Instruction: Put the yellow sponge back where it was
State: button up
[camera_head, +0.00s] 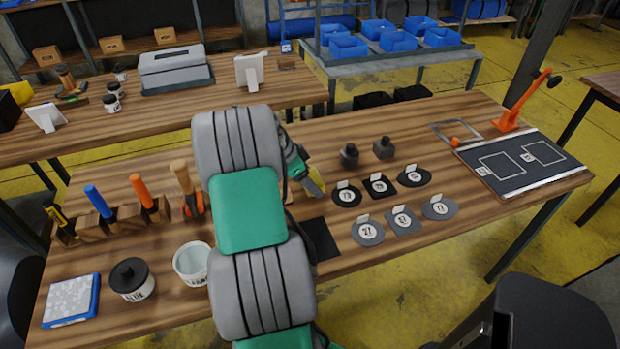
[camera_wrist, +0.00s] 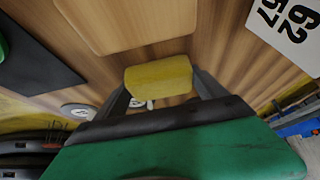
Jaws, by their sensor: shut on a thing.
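The yellow sponge (camera_wrist: 158,76) is held between the two fingers of my gripper (camera_wrist: 160,84) in the wrist view, one finger on each side of it. In the head view my gripper (camera_head: 305,176) is over the middle of the near workbench, and part of the yellow sponge (camera_head: 317,187) shows at its tip. The sponge appears to be above the wooden top; how high I cannot tell. My arm hides the bench part behind it. A black mat (camera_head: 322,240) lies just below the gripper in the picture, partly hidden by my arm.
Round and square numbered pads (camera_head: 402,219) and two dark weights (camera_head: 349,155) lie right of the gripper. A wooden rack (camera_head: 130,215) with tools, a black-lidded jar (camera_head: 132,279) and a white cup (camera_head: 191,263) stand left. A pale wooden board (camera_wrist: 125,22) shows in the wrist view.

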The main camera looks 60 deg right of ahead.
jog(key=shift+f, duration=0.15)
jog(key=o, duration=1.3)
jog(key=shift+c, duration=0.2)
